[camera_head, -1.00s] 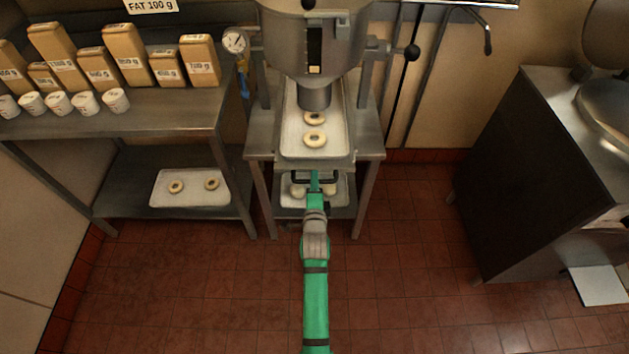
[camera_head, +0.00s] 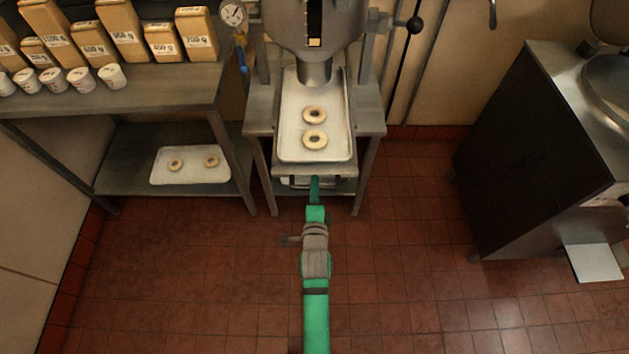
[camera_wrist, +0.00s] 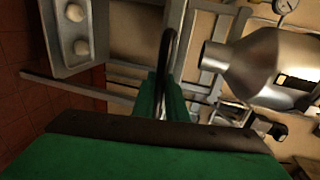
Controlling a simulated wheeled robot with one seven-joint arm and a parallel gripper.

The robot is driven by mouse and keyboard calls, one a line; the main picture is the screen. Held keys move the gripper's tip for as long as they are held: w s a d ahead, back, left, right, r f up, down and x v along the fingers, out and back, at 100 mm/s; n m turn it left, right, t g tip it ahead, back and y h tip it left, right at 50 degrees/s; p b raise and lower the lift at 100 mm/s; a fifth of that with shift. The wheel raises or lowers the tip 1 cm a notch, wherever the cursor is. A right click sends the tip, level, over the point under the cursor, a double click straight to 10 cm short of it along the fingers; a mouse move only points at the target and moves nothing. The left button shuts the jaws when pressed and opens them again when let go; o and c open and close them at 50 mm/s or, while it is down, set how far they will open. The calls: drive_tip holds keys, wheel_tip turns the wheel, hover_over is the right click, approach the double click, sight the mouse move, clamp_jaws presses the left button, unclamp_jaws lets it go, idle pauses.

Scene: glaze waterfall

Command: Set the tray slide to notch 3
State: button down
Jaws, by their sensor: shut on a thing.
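The tray slide carries a pale tray (camera_head: 286,142) with two ring-shaped dough pieces (camera_head: 315,114). The tray sticks out toward me past the stand's front edge, and both rings lie in front of the nozzle (camera_head: 314,72). A dark handle (camera_wrist: 168,50) at the slide's front passes between my green fingers in the wrist view. My gripper (camera_head: 315,184) is shut on this handle; it also shows large in the wrist view (camera_wrist: 165,98). The notches and any notch numbers cannot be made out.
A metal stand (camera_head: 371,110) holds the slide beneath the steel hopper (camera_head: 312,25). A lower tray (camera_head: 300,183) is mostly hidden. A shelf unit (camera_head: 180,93) with cartons stands left, a dark cabinet (camera_head: 525,150) right. The tiled floor (camera_head: 420,270) around me is clear.

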drive_tip(key=c, duration=1.8)
unclamp_jaws()
drive_tip(key=shift+o, duration=0.2)
drive_tip(key=v, duration=1)
drive_tip(key=shift+s, duration=0.35)
drive_tip(key=s+r+n, duration=0.3)
drive_tip(key=s+n, duration=0.6)
drive_tip(key=s, duration=0.4)
drive_tip(key=s+r+n, duration=0.3)
drive_tip(key=s+n, duration=0.6)
drive_tip(key=s, duration=0.4)
drive_tip(key=shift+s+a, duration=0.15)
drive_tip(key=shift+a, duration=0.05)
